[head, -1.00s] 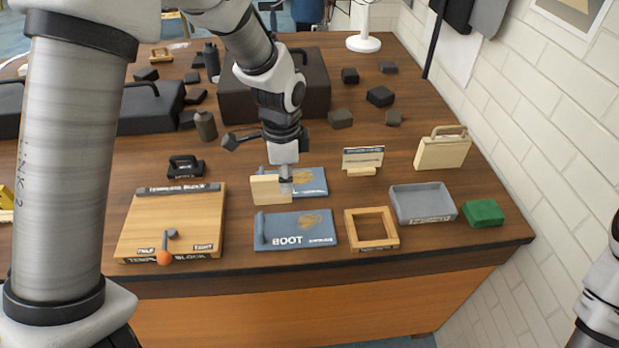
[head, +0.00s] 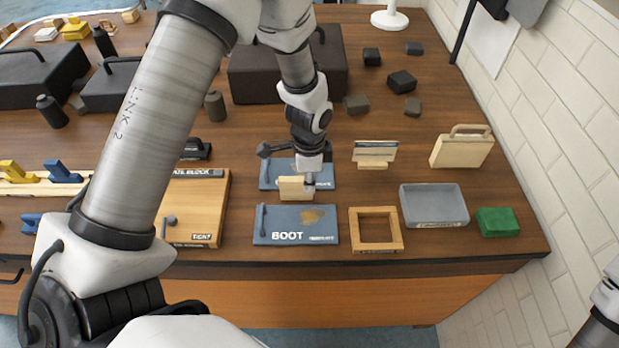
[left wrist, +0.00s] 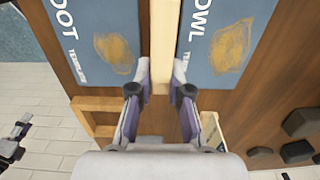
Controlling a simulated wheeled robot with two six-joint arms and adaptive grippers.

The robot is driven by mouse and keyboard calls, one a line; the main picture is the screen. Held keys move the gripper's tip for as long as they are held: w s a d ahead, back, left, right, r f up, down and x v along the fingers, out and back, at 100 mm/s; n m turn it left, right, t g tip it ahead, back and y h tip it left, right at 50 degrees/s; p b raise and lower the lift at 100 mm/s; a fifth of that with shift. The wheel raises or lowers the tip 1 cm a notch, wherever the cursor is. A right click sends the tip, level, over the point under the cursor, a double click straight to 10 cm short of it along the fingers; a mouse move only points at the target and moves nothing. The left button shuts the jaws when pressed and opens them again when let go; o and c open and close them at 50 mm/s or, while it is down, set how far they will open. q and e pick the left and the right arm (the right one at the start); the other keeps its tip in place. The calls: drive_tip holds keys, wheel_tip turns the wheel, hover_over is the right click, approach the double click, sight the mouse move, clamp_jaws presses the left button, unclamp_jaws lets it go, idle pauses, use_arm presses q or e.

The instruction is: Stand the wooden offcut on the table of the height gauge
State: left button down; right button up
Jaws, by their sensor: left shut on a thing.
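My left gripper (head: 309,187) is shut on a pale wooden block (head: 291,188), apparently the offcut. It is over the gap between two blue template boards, the BOOT board (head: 290,236) in front and another board (head: 272,176) behind. In the left wrist view the block (left wrist: 163,45) is upright in line between the fingertips (left wrist: 161,80). Whether its underside touches the table is hidden. No object is clearly recognisable as the height gauge.
Right of the templates are a wooden frame (head: 352,235), a grey tray (head: 434,187), a green block (head: 497,222), a small card stand (head: 375,166) and a wooden case (head: 462,150). Dark boxes and blocks stand at the back. Only part of my right arm shows at the right edge.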

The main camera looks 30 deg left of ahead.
use_arm(q)
drive_tip(key=shift+s+f, duration=0.1)
drive_tip(key=shift+s, duration=0.15)
drive_tip(key=c, duration=1.2)
unclamp_jaws()
drive_tip(key=shift+w, duration=0.1)
drive_tip(key=shift+o, duration=0.5)
drive_tip(key=shift+w+f, duration=0.1)
drive_tip(key=shift+w, duration=0.1)
